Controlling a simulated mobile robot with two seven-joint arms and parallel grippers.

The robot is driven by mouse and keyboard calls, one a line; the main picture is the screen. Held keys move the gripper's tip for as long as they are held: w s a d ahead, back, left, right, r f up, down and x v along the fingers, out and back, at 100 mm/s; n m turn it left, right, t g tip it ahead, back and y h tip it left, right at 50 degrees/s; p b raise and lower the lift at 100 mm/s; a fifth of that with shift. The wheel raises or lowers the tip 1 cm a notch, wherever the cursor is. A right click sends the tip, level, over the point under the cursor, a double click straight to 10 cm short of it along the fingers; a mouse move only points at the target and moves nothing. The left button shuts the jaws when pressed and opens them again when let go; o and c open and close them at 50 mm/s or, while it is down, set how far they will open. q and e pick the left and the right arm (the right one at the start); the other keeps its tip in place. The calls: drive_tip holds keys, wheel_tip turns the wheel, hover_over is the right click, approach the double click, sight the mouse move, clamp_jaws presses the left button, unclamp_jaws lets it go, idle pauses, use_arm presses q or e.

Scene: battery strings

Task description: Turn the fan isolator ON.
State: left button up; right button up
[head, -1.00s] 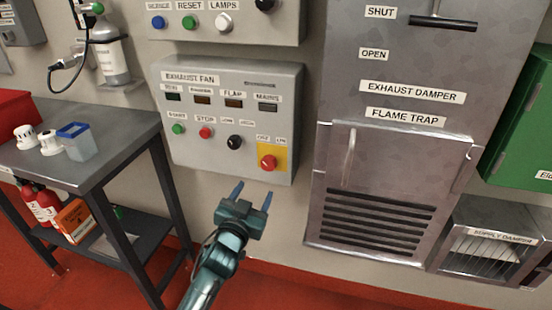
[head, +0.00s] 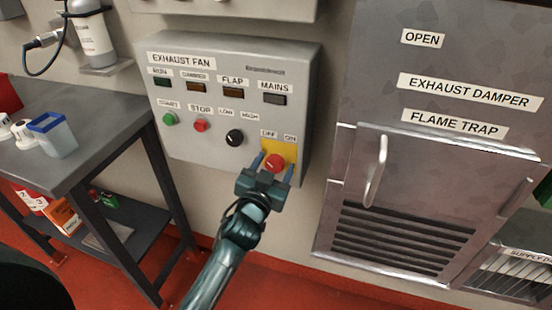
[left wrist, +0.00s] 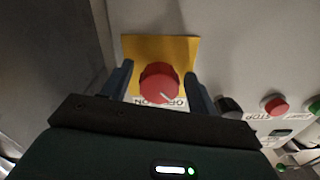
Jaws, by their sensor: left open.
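The fan isolator is a red round knob (head: 275,163) on a yellow plate (head: 291,148), at the lower right of the grey exhaust fan panel (head: 215,131). OFF and ON labels sit above it. My left gripper (head: 273,167) is open, with one finger on each side of the knob. In the left wrist view the knob (left wrist: 160,82) is between the blue fingers, with visible gaps to both. There the picture is upside down, and the knob's pale mark points toward the OFF side. My right gripper is not in view.
A black knob (head: 235,137), red stop button (head: 200,125) and green start button (head: 169,119) are left of the isolator. A metal flame trap door with a handle (head: 376,172) is to the right. A grey table (head: 95,130) stands at the left.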

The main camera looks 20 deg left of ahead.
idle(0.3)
use_arm(q)
drive_tip(key=c, duration=1)
